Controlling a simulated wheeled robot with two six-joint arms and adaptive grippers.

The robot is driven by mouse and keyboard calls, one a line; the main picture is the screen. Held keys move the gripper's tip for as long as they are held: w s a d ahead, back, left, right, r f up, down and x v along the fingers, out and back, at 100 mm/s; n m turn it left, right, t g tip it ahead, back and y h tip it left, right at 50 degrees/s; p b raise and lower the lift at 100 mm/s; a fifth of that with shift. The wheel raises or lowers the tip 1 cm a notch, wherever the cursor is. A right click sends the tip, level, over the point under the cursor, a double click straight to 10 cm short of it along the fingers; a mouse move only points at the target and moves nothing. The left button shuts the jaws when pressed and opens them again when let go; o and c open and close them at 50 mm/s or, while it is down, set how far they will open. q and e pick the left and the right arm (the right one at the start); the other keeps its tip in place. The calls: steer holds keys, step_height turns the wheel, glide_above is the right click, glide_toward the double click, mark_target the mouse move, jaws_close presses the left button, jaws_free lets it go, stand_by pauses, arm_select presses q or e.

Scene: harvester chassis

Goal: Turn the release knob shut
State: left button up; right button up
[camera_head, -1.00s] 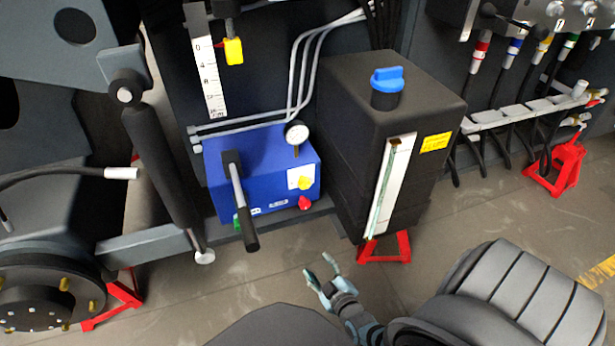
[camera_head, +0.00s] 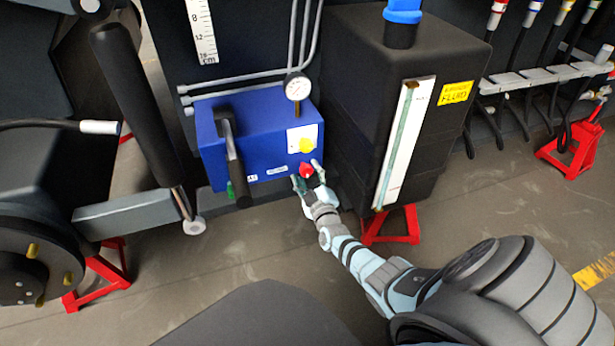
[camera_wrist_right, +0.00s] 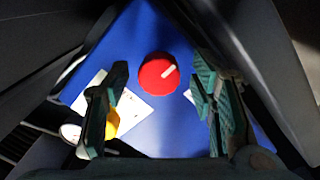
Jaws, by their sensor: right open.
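The release knob is a red round knob (camera_head: 306,170) low on the right of the front face of the blue pump box (camera_head: 262,172). In the right wrist view the red knob (camera_wrist_right: 159,74) carries a pale pointer line slanting to the upper right. My right gripper (camera_head: 308,173) is at the knob in the head view, with a finger on either side. In the wrist view its open fingers (camera_wrist_right: 168,100) stand apart, with the knob between and beyond them. I cannot tell whether they touch it. My left gripper is not in view.
A yellow knob (camera_head: 306,146) sits just above the red one. A black lever handle (camera_head: 236,170) sticks out on the left of the box. A black fluid tank (camera_head: 350,120) stands close on the right, above a red stand (camera_head: 393,226). The floor in front is clear.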

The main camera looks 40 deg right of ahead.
steer(key=shift+w, duration=0.1)
steer(key=shift+c, duration=0.6)
steer(key=c, duration=1)
